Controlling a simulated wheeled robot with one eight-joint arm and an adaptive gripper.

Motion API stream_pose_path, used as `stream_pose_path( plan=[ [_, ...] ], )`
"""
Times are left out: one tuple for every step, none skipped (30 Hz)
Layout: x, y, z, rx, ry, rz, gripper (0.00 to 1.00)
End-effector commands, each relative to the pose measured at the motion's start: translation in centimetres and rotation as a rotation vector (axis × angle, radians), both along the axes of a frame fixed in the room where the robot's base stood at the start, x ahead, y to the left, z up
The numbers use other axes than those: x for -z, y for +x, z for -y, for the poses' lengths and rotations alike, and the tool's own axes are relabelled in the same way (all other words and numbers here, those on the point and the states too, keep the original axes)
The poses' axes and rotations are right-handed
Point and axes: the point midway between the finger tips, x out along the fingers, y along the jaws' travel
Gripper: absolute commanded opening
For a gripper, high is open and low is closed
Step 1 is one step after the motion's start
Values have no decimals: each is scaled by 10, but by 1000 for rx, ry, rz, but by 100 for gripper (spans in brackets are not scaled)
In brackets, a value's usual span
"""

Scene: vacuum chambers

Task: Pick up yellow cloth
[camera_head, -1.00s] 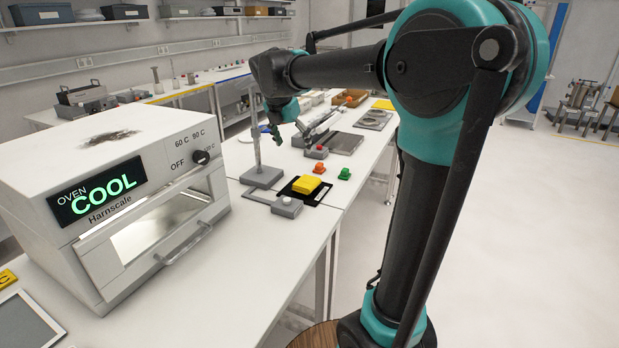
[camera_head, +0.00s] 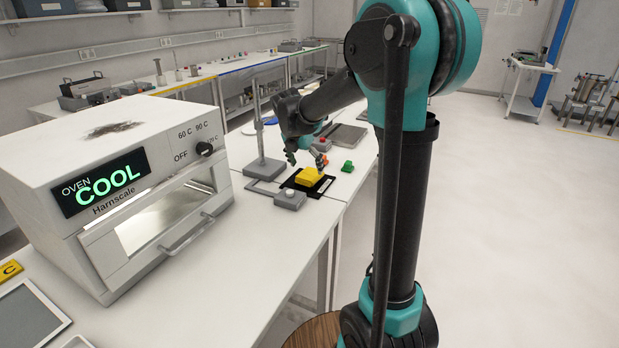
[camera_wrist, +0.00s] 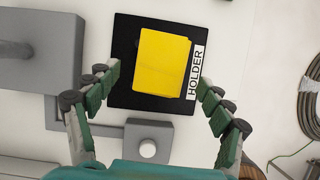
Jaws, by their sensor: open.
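The yellow cloth (camera_head: 309,177) lies as a folded block on a black holder (camera_head: 325,186) on the white bench. In the wrist view the yellow cloth (camera_wrist: 162,62) sits on the black holder (camera_wrist: 122,88), which has a white "HOLDER" label on its right side. In the wrist view my gripper (camera_wrist: 157,72) is open and empty, with one finger to the left and one to the right of the cloth. I cannot tell its exact height above the cloth.
A grey stand (camera_head: 263,168) is left of the holder. A grey box with a white button (camera_head: 290,199) is in front of it. A green object (camera_head: 348,167) stands to the right. The oven (camera_head: 115,195) fills the near left of the bench.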

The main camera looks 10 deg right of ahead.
Motion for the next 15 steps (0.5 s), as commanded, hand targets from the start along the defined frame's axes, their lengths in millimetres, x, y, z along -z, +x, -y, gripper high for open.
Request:
stream_pose_path(
  plan=[
    [7,3,3,2,0,0,80],
    [11,5,5,2,0,0,80],
    [16,7,7,2,0,0,80],
    [20,8,7,1,0,0,80],
    [23,9,8,1,0,0,80],
    [27,10,9,0,0,0,80],
    [29,11,9,0,0,0,80],
    [31,11,10,0,0,0,80],
    [32,11,10,0,0,0,80],
    [33,11,10,0,0,0,80],
    [33,11,10,0,0,0,80],
    [33,12,10,0,0,0,80],
    [33,11,10,0,0,0,80],
    [33,11,10,0,0,0,80],
    [33,12,10,0,0,0,80]
  ],
)
